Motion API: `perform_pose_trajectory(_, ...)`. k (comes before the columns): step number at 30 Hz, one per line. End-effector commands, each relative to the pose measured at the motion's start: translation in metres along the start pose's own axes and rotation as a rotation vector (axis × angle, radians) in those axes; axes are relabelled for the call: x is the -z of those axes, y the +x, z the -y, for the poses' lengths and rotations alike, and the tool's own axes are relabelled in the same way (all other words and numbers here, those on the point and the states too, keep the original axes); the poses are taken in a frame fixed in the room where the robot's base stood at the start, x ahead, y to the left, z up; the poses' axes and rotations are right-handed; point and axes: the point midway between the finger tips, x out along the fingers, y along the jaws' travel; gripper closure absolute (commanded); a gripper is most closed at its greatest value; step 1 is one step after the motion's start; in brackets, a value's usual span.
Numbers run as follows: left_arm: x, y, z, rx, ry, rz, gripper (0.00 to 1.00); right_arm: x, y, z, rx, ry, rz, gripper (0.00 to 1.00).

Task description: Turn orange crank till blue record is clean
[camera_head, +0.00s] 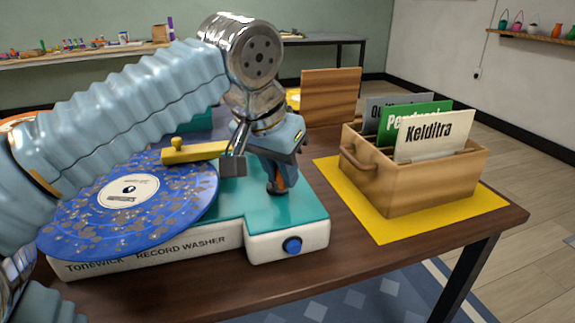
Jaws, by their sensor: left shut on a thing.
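The blue record (95,212) lies flat on the left of the record washer (285,208), with many grey-brown dirt spots over its surface. My left arm reaches across from the left and hides the record's far left part. My left gripper (281,182) points down over the washer's teal top, at its right side. It is shut on the orange crank (291,172), of which only a small orange part shows between the fingers. A yellow arm (192,153) with a knob reaches over the record's far edge. My right gripper is not in view.
A wooden crate (430,190) with several sleeve cards stands on a yellow mat (380,232) right of the washer. A wooden board (331,95) stands behind. A blue knob (292,245) sits on the washer's front. The table's front right is clear.

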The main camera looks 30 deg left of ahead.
Motion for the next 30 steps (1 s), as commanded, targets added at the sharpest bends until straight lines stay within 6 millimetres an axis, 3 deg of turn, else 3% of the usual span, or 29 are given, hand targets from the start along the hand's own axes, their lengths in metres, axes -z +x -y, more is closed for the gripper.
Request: perform_pose_trajectory(30, -0.008, -0.006, 0.035, -0.369, 0.886, 0.001, 1.0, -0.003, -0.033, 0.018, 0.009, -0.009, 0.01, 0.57)
